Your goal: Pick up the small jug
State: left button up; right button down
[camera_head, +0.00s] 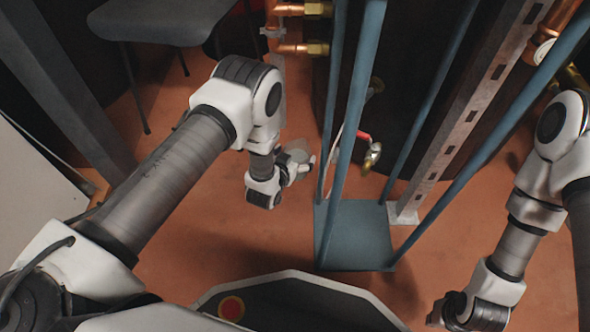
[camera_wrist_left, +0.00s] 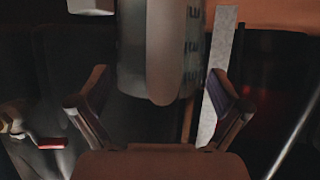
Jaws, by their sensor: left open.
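The small jug (camera_wrist_left: 190,50) is a grey, translucent vessel with dark measuring marks, and its pale rounded handle faces the wrist camera. In the left wrist view it stands upright between the two spread fingers of my left gripper (camera_wrist_left: 158,80), with a visible gap to each finger. In the head view the jug (camera_head: 298,147) is a pale, partly hidden shape just beyond my left gripper (camera_head: 303,168). My right gripper (camera_head: 438,314) is low at the right, small and dark, and its fingers are not clear.
A blue metal frame (camera_head: 355,245) with upright posts stands just right of my left gripper. A red-handled valve (camera_head: 372,153) and copper pipes (camera_head: 290,48) are behind. A dark chair (camera_head: 160,22) is at back left. Orange floor (camera_head: 195,240) is open in front.

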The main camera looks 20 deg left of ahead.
pick_arm(q)
jog(key=c, duration=1.6)
pick_arm(e)
jog(key=shift+r, duration=0.1)
pick_arm(q)
jog(key=shift+r, duration=0.1)
jog(key=shift+c, duration=0.2)
